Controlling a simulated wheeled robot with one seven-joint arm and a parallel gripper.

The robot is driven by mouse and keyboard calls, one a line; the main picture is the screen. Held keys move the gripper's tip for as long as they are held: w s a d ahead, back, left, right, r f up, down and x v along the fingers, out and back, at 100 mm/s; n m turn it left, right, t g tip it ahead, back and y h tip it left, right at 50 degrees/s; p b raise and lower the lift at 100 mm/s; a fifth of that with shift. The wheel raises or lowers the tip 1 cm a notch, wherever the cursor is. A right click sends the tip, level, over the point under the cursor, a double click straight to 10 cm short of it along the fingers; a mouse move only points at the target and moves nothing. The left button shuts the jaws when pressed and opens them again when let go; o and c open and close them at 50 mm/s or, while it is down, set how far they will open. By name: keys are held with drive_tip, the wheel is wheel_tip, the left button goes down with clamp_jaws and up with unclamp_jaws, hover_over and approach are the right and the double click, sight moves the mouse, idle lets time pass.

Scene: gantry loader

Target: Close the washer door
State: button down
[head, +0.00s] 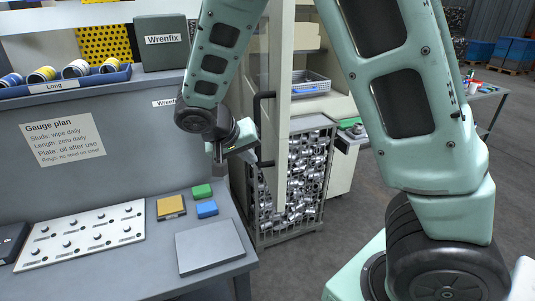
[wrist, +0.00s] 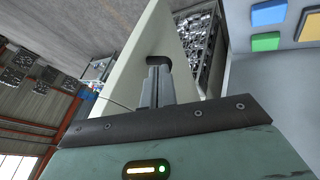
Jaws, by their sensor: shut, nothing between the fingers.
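The washer door (head: 279,110) is a tall cream panel, seen nearly edge-on and standing open in the head view. A black bar handle (head: 258,130) is on its left face. In the wrist view the cream door (wrist: 145,45) fills the area beyond my fingers, with a dark handle (wrist: 158,61) just past the tips. My gripper (head: 220,153) is left of the door, near the handle. Its fingers show together and empty in the wrist view (wrist: 156,85). I cannot tell whether they touch the handle or door.
Behind the door, a wire basket (head: 308,82) sits in the cream machine, above a mesh cage of metal parts (head: 305,185). A grey bench (head: 120,265) at left carries a peg plate (head: 85,233), coloured blocks (head: 207,209) and a grey plate (head: 210,246). Floor shows right of the cage.

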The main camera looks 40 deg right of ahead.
sight(276, 165)
drive_tip(key=shift+s+d+f+p, duration=0.25)
drive_tip(key=shift+d+f+p, duration=0.15)
drive_tip(key=shift+d, duration=0.45)
drive_tip(key=shift+s+d+f+p, duration=0.25)
drive_tip(key=shift+d+p, duration=0.1)
drive_tip(key=shift+d, duration=0.5)
drive_tip(key=shift+s+d+f+p, duration=0.2)
drive_tip(key=shift+d+f+p, duration=0.2)
drive_tip(key=shift+d, duration=0.45)
drive_tip(key=shift+d, duration=0.1)
